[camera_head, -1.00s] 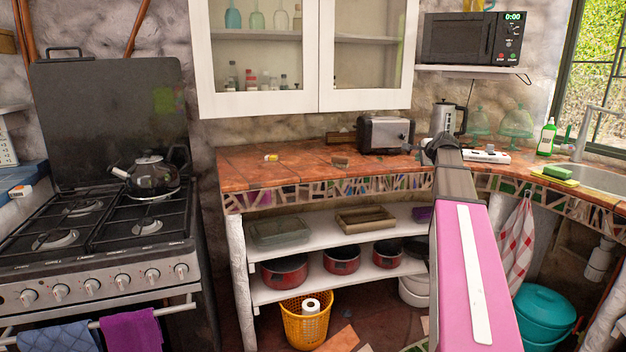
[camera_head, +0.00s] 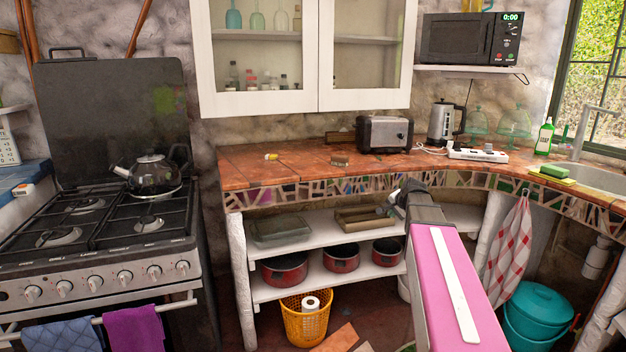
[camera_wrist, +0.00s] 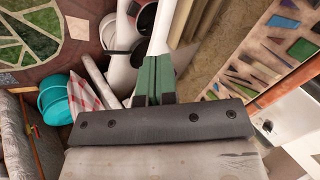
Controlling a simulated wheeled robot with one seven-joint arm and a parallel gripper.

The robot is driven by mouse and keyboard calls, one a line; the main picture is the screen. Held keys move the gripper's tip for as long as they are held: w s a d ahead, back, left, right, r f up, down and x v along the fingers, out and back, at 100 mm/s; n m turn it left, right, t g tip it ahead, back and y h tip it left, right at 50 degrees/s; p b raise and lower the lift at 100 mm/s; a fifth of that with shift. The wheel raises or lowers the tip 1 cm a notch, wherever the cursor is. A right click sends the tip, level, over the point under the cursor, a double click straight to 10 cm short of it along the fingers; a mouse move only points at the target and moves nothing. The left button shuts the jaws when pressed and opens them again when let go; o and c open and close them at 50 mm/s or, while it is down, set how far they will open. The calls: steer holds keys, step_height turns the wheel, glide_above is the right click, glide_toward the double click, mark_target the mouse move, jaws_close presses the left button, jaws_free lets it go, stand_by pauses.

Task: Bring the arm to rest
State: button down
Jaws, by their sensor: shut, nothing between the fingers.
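My gripper (camera_wrist: 153,80) is at the lower middle of the wrist view, with its two green fingers together and nothing between them. In the head view my pink arm reaches up from the bottom right. Its end (camera_head: 405,196) is in front of the mosaic counter (camera_head: 260,175), below the level of the counter top. The fingers are small and hard to make out there. The gripper appears apart from the counter edge, in front of the shelves.
A toaster (camera_head: 384,135), a steel kettle (camera_head: 441,124) and a white power strip (camera_head: 478,154) stand on the counter. Below are shelves with red pots (camera_head: 285,269) and a yellow basket (camera_head: 304,318). A stove (camera_head: 100,245) is at left. A teal bin (camera_head: 540,312) stands at right.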

steer(key=s+a+f+n+g+h, duration=0.1)
steer(key=s+a+f+n+g, duration=0.2)
steer(key=s+f, duration=0.8)
steer(key=s+a+f+n+g+h, duration=0.1)
steer(key=s+a+f+n+g, duration=0.3)
steer(key=s+a+f+n, duration=0.3)
steer(key=s+a+f, duration=0.1)
steer(key=s+f, duration=0.2)
steer(key=s, duration=0.4)
steer(key=shift+s+a+f, duration=0.35)
steer(key=shift+s+a, duration=0.05)
